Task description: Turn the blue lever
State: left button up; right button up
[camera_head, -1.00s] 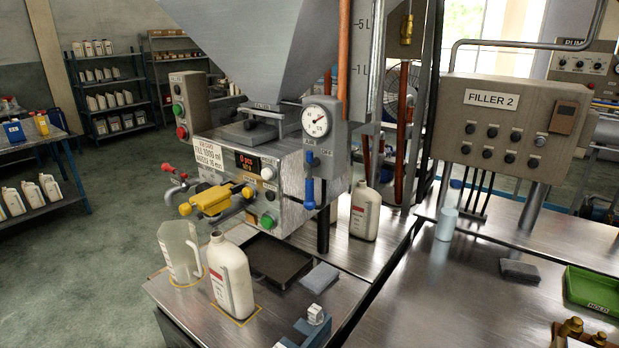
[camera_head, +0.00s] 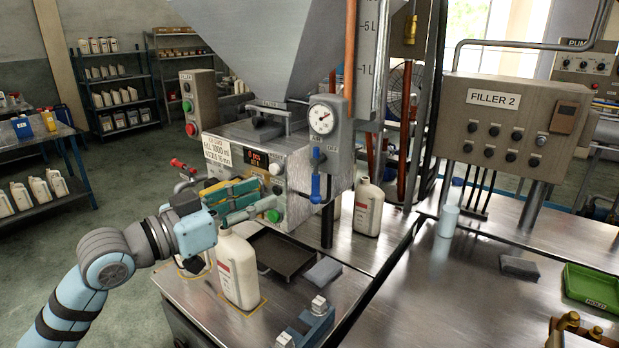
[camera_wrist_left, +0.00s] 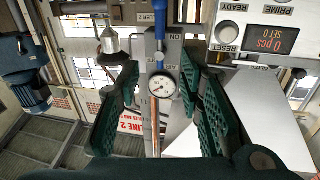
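The blue lever (camera_head: 316,186) hangs down under the gauge (camera_head: 321,119) on the front of the filling machine. In the left wrist view, which is upside down, the blue lever (camera_wrist_left: 160,12) shows at the top edge, above the gauge (camera_wrist_left: 162,85). My left gripper (camera_head: 258,192) is to the left of the lever and apart from it, in front of the yellow valve part, which it mostly covers. In the left wrist view its two green fingers (camera_wrist_left: 166,88) are spread wide with nothing held between them. My right gripper is not in view.
A white bottle (camera_head: 238,268) stands just below my left gripper. My left arm mostly hides the clear jug. A dark tray (camera_head: 284,255), a grey block (camera_head: 322,271) and a blue fixture (camera_head: 308,326) lie nearby. Another white bottle (camera_head: 368,208) stands right of the lever.

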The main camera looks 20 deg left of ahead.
aim_at(313, 177)
pick_arm(q)
jog(key=p+x, duration=0.1)
jog(key=x, duration=1.2)
jog(key=shift+p, duration=0.3)
jog(key=shift+a, duration=0.1)
grip_shut()
